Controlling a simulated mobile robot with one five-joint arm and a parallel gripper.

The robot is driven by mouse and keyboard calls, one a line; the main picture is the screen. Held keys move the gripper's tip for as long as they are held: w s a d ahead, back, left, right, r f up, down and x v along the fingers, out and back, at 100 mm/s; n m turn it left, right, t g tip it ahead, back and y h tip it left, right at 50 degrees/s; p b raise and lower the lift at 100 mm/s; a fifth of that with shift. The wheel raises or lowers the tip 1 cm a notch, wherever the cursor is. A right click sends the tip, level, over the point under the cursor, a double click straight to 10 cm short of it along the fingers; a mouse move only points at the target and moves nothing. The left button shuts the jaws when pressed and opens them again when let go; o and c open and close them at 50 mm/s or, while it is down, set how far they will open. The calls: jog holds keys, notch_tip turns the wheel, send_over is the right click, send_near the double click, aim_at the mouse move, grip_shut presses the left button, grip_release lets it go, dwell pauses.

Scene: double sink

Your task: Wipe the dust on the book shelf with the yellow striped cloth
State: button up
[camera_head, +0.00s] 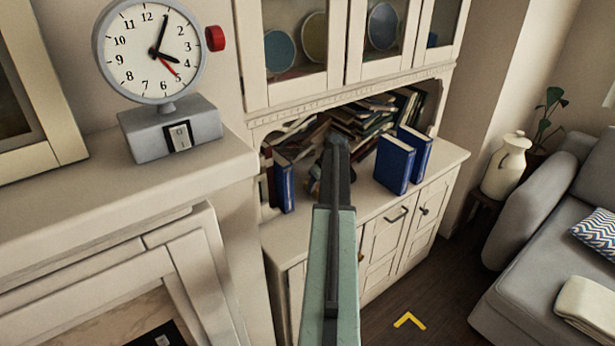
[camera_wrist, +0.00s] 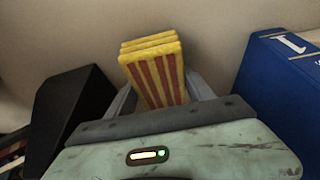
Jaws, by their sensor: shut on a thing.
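The yellow cloth with red stripes (camera_wrist: 155,72) is folded. In the wrist view it stands upright between the fingers of my gripper (camera_wrist: 162,92), which is shut on it. The pale wall is behind it. The book shelf (camera_head: 368,207) is the open, cream-coloured niche of a cabinet in the head view. My arm reaches into this niche, and its far end is among the books there. The cloth is hidden in the head view. I cannot make out any dust on the shelf.
Blue books (camera_head: 397,163) stand right of my arm, and another blue book (camera_head: 285,184) stands left. A heap of books (camera_head: 362,122) lies behind. In the wrist view a blue book (camera_wrist: 280,95) is close right and a dark block (camera_wrist: 62,112) is left. Glass doors (camera_head: 385,40) hang above.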

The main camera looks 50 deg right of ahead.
jog(key=shift+s+d, duration=0.25)
jog(key=shift+d, duration=0.55)
jog(key=shift+a, duration=0.3)
jog(key=shift+w+a, duration=0.3)
jog(key=shift+a, duration=0.25)
jog(key=shift+w+a, duration=0.3)
jog(key=shift+a, duration=0.75)
jog(key=shift+w+a, duration=0.25)
jog(key=shift+a, duration=0.75)
jog(key=shift+w+a, duration=0.3)
jog(key=shift+a, duration=0.75)
notch_tip(320, 180, up, 8)
jog(key=p, duration=0.7)
jog(key=shift+t, duration=0.3)
jog(key=shift+f, duration=0.2)
jog(key=b, duration=0.6)
send_over(304, 198)
jog(key=s, duration=0.1)
jog(key=f, duration=0.6)
jog(key=shift+a, duration=0.2)
jog(key=shift+f+b, duration=0.8)
jog(key=shift+f, duration=0.15)
